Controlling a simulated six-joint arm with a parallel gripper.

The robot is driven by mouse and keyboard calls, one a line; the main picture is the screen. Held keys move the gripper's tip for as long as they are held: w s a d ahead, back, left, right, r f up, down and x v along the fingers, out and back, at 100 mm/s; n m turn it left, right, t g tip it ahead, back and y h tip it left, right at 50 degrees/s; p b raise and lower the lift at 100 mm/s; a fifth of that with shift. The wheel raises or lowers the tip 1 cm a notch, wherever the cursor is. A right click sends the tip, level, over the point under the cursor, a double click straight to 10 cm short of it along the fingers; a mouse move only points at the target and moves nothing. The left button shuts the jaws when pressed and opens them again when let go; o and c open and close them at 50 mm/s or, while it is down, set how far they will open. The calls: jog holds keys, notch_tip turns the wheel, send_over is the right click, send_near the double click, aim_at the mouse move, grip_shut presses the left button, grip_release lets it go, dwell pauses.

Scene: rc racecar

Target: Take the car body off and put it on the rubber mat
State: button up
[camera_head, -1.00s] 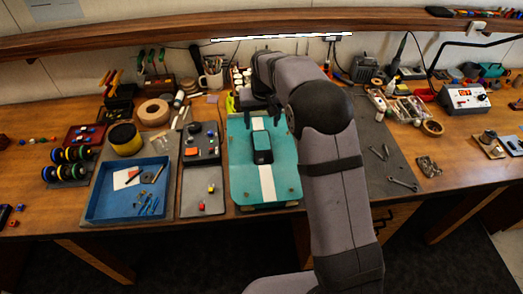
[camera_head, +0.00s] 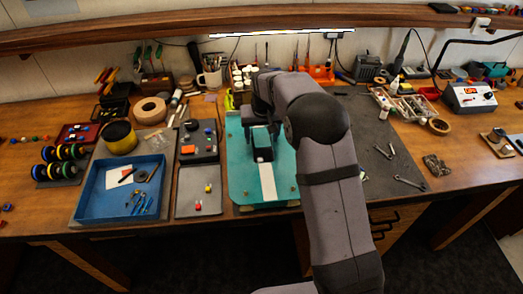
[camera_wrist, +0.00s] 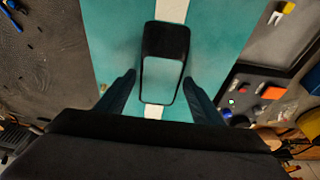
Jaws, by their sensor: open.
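The car body is a teal shell with a white stripe (camera_head: 283,181) and a black-framed cabin. It lies on the bench at the middle of the head view, and it fills the centre of the wrist view (camera_wrist: 215,30). My gripper (camera_head: 262,140) is over the cabin. In the wrist view my gripper (camera_wrist: 158,85) is open, with one finger on each side of the cabin and gaps between. Whether the fingertips touch the shell I cannot tell. The grey rubber mat (camera_head: 353,115) lies to the right of the car, partly hidden by my arm.
Wrenches (camera_head: 409,184) lie on the mat's right part. A blue tray (camera_head: 103,213) with tools and a small grey tray (camera_head: 199,208) stand left of the car. Parts trays (camera_head: 407,110) and a soldering station (camera_head: 469,98) stand at the back right.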

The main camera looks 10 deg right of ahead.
jog(key=c, duration=0.8)
jog(key=shift+r+p, duration=0.55)
jog(key=shift+r, duration=0.05)
dwell(0.3)
jog(key=shift+w+p+v, duration=0.2)
jog(key=shift+p+v, duration=0.4)
jog(key=shift+v, duration=0.2)
jog(key=shift+w+p+v, duration=0.2)
jog(key=shift+p+v, duration=0.45)
jog(key=shift+v, duration=0.1)
jog(key=shift+w+p+v, duration=0.15)
jog(key=shift+p+v, duration=0.45)
jog(key=shift+v, duration=0.2)
jog(key=shift+r, duration=0.1)
